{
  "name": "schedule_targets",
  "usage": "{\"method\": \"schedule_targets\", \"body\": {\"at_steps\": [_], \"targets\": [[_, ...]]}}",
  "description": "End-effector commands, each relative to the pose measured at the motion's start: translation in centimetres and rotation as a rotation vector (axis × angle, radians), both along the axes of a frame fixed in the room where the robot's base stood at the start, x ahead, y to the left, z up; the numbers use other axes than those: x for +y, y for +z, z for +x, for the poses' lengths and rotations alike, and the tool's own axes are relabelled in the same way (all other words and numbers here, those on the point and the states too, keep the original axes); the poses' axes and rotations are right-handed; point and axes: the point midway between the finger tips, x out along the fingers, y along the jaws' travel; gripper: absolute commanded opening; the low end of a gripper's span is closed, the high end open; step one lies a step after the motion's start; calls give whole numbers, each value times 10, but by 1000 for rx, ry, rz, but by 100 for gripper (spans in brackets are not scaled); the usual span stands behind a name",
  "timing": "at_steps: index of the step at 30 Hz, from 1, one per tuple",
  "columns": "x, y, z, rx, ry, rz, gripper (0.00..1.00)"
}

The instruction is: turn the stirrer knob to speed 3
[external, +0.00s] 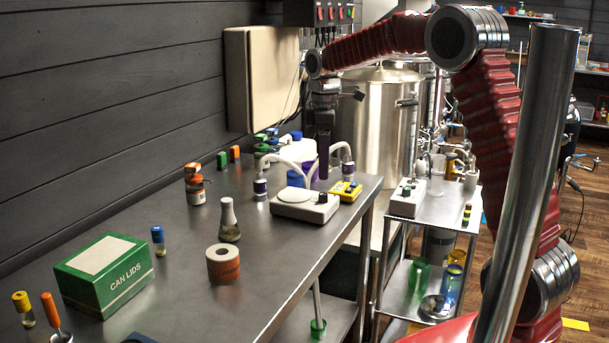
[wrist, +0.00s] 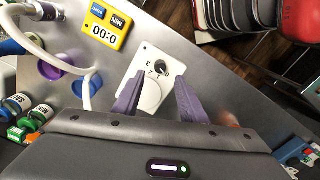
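The stirrer (external: 305,207) is a low white box with a round top plate, near the right edge of the steel bench. In the wrist view the white stirrer body (wrist: 150,95) shows between my fingers. Its small dark knob (wrist: 161,68) lies just beyond the fingertips, with small marks around it; the pointer's setting is too small to read surely. In the external view my gripper (external: 323,178) points down above the stirrer's knob end. Contact with the knob is not visible.
A yellow timer (external: 345,190) stands close behind the stirrer. A similar white device (external: 408,198) is on the cart to the right. A flask (external: 228,220) and a tape roll (external: 223,264) stand nearer on the bench.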

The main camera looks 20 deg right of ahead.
Motion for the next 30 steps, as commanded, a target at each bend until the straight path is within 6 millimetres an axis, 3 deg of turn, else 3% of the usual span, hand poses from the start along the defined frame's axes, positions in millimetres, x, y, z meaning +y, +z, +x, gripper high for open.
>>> {"method": "schedule_targets", "body": {"at_steps": [13, 26, 30], "targets": [[0, -65, -1, 4, 0, -1, 38], [0, -73, 0, 0, 0, 0, 38], [0, -73, 0, 0, 0, 0, 29]]}}
